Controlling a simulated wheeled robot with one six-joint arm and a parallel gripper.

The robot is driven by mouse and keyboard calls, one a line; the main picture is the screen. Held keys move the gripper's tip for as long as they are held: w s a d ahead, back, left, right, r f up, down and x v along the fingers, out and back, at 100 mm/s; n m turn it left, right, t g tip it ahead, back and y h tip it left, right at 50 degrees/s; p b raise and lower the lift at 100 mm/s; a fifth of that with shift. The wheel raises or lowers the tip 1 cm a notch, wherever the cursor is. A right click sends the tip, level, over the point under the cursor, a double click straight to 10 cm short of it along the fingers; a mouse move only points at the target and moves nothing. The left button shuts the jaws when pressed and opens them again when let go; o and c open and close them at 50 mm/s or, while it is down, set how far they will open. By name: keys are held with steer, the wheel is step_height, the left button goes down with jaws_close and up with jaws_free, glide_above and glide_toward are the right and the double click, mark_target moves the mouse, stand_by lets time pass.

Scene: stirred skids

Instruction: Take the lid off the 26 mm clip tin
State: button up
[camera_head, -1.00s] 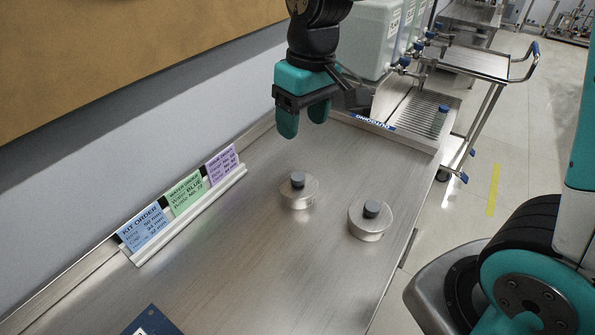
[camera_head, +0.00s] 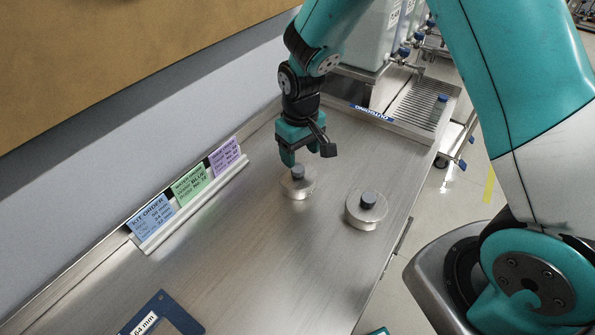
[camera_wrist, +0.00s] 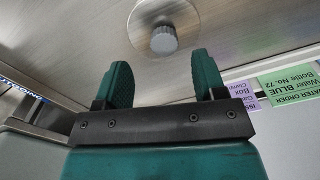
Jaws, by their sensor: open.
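Two round silver tins with lids and dark grey knobs stand on the metal bench. The smaller-looking tin (camera_head: 300,188) is near the middle, and the other tin (camera_head: 364,213) is to its right and nearer. No size marking is legible on either, so I cannot tell which is the 26 mm clip tin. My gripper (camera_head: 301,164) is open and empty, just behind and above the middle tin's knob. In the wrist view my open gripper (camera_wrist: 163,78) has one lidded tin (camera_wrist: 180,20) beyond its fingertips, its knob (camera_wrist: 163,40) in line with the gap.
A rack (camera_head: 193,207) with blue, green and purple cards runs along the left wall. A blue frame labelled 64 mm (camera_head: 168,313) lies at the front. Containers with taps and a drain tray (camera_head: 415,105) stand at the back. Bare bench lies left of the tins.

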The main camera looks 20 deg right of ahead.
mark_target(299, 168)
steer(key=shift+a+f+p, duration=0.15)
steer(key=shift+f+p, duration=0.3)
steer(key=shift+f, duration=0.85)
steer(key=shift+a+f+p, duration=0.1)
steer(key=shift+f+p, duration=0.35)
steer(key=shift+f, duration=0.8)
steer(key=c, duration=1)
